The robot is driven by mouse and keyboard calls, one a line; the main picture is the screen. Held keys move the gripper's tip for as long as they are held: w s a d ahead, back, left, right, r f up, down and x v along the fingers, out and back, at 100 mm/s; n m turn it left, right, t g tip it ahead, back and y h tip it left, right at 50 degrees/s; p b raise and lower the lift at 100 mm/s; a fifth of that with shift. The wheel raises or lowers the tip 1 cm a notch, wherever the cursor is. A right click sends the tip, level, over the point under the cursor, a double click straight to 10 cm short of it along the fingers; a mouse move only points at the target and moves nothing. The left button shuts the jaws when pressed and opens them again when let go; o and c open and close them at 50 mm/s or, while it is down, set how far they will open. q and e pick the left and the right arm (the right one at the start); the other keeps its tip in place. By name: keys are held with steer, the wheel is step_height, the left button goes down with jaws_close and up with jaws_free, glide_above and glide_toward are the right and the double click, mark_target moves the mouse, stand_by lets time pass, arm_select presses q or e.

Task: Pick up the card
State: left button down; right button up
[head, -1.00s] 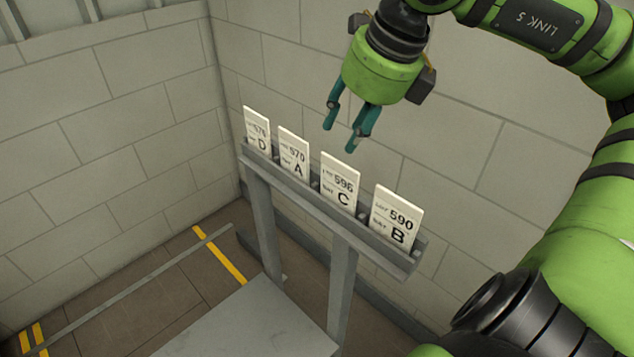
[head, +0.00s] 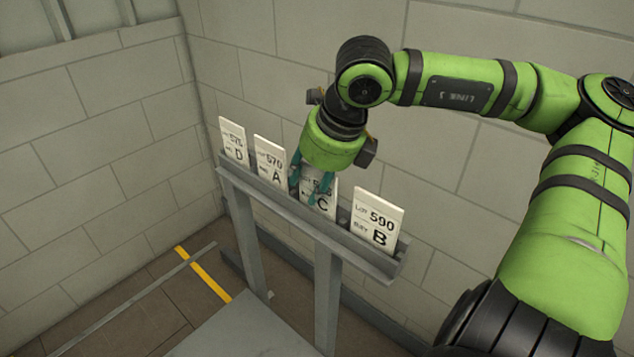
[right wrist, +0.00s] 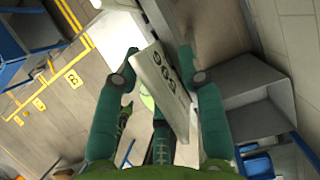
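Four white cards stand in a row in a grey rack: card D (head: 233,147), card A (head: 270,163), card C (head: 326,205) and card B (head: 378,226). Card B reads 590. My right gripper (head: 304,196) is lowered over card C, and its teal fingers hide part of that card's face. In the right wrist view, a white card (right wrist: 158,84) with dark print lies between the two spread fingers of the right gripper (right wrist: 158,62), slanted relative to them. The fingers look open around it; firm contact is not visible. My left gripper is not in view.
The grey rack (head: 365,262) is a narrow channel on posts, close to a block wall (head: 480,150). Cards A and B stand on either side of the gripper. A flat grey surface (head: 245,328) lies below in front. Yellow floor tape (head: 205,275) shows at left.

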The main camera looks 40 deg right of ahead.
steer(key=shift+w+f, duration=0.1)
jaws_close()
